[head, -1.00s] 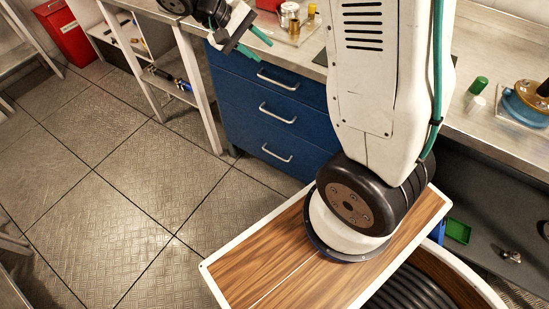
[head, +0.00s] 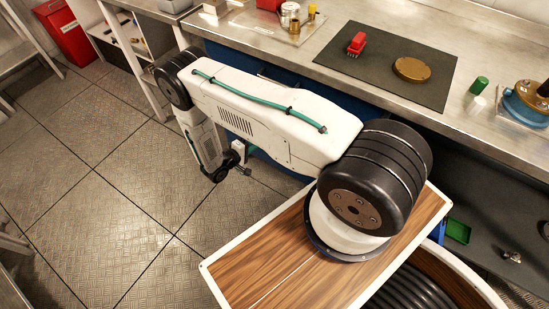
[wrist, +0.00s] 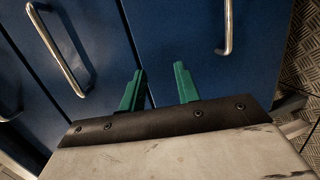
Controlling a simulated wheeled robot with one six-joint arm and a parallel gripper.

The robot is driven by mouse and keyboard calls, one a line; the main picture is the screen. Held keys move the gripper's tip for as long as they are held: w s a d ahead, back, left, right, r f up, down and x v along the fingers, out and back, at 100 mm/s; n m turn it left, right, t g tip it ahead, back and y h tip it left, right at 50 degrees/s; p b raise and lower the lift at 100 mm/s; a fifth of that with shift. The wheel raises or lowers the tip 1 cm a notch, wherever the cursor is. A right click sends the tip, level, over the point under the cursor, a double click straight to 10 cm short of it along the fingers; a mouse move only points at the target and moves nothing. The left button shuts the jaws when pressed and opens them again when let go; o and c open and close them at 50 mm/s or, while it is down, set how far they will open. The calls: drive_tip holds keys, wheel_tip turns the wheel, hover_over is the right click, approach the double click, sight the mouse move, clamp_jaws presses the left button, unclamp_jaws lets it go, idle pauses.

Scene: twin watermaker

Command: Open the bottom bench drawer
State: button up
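The blue drawer front of the bottom bench drawer fills the right half of the wrist view (wrist: 205,85), with the floor beyond its edge. Its silver bar handle (wrist: 228,28) is up and to the right of my fingertips. My gripper (wrist: 160,88) has two green fingers, apart, with nothing between them. The left finger is near the seam with the middle drawer and the right one is in front of the bottom drawer. The handle is outside the fingers. The middle drawer's handle (wrist: 57,52) is at upper left. All visible drawer fronts look shut. In the head view my arm hides most of the drawers.
The steel bench top (head: 320,50) carries a dark mat (head: 385,65) with a red brush (head: 357,43) and a brass disc (head: 411,69). A white bench leg (head: 140,75) stands left of the drawers. The tiled floor (head: 110,200) in front is clear.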

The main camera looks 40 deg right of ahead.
drive_tip(key=s+f+n+t, duration=0.25)
drive_tip(key=s+f, duration=0.35)
drive_tip(key=f, duration=0.6)
drive_tip(key=x, duration=0.8)
drive_tip(key=shift+s+m+y, duration=0.2)
drive_tip(key=shift+m+y, duration=0.15)
drive_tip(key=shift+y, duration=0.05)
clamp_jaws()
